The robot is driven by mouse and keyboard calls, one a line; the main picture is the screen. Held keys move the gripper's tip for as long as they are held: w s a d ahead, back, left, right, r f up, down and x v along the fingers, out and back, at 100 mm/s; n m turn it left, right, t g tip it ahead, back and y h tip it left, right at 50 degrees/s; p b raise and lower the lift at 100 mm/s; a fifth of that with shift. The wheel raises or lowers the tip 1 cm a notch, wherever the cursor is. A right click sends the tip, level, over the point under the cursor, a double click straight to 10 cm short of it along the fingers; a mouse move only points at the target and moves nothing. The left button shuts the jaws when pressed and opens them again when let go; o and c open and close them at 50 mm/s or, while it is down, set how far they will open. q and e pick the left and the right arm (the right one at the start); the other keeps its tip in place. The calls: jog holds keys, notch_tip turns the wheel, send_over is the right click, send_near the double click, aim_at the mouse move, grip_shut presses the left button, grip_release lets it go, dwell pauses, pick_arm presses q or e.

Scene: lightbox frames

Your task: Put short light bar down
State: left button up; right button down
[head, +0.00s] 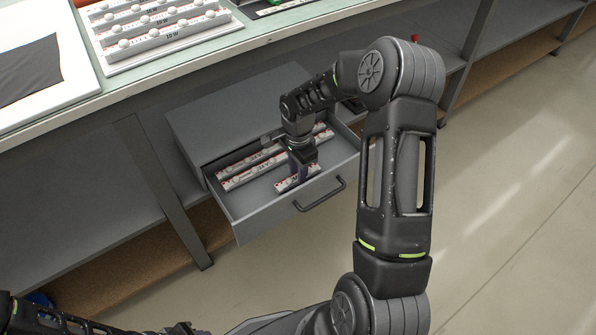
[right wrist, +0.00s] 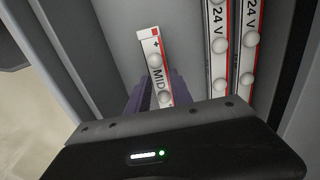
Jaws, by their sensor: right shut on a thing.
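The short light bar (head: 284,186) is white with red marks and pale round bulbs. It is inside the open grey drawer (head: 240,213), near the front wall. In the right wrist view the short bar (right wrist: 155,55) shows the letters MID. My right gripper (head: 298,173) reaches down into the drawer and is shut on this bar; the gripper body hides part of it. I cannot tell whether the bar touches the drawer floor. Part of my left arm (head: 60,322) shows at the bottom left edge; its fingers are not clear.
Two longer light bars (head: 250,167) marked 24 V lie side by side behind the short one; they also show in the right wrist view (right wrist: 218,50). A workbench (head: 215,72) stands above, holding a white board with more bars (head: 165,35). The drawer handle (head: 321,196) sticks out front.

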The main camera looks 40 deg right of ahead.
jog(key=shift+f, duration=0.15)
jog(key=c, duration=1.1)
grip_release()
jog(key=shift+c, duration=0.2)
jog(key=shift+r, duration=0.3)
notch_tip(320, 180, up, 12)
jog(key=p, duration=0.2)
jog(key=shift+p, duration=0.3)
jog(key=shift+f, duration=0.1)
